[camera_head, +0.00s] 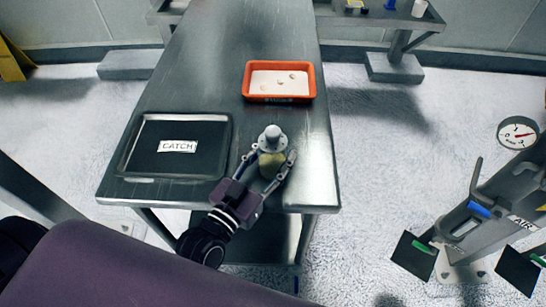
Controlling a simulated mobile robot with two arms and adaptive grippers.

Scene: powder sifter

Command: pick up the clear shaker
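The clear shaker (271,162) stands upright near the front right part of the metal table. It has a pale grey cap and yellowish contents. My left gripper (270,159) reaches in from the lower left with one finger on each side of the shaker. The fingers are spread, and a small gap seems to show beside the left fingertip. Whether the right fingertip touches the shaker is not clear. My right gripper is not in view.
A black tray (130,150) with a "CATCH" label lies left of the shaker. An orange tray (245,80) with pale powder and small lumps sits behind it. The metal table (240,35) is clear farther back. A pressure gauge (517,133) stands at the right.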

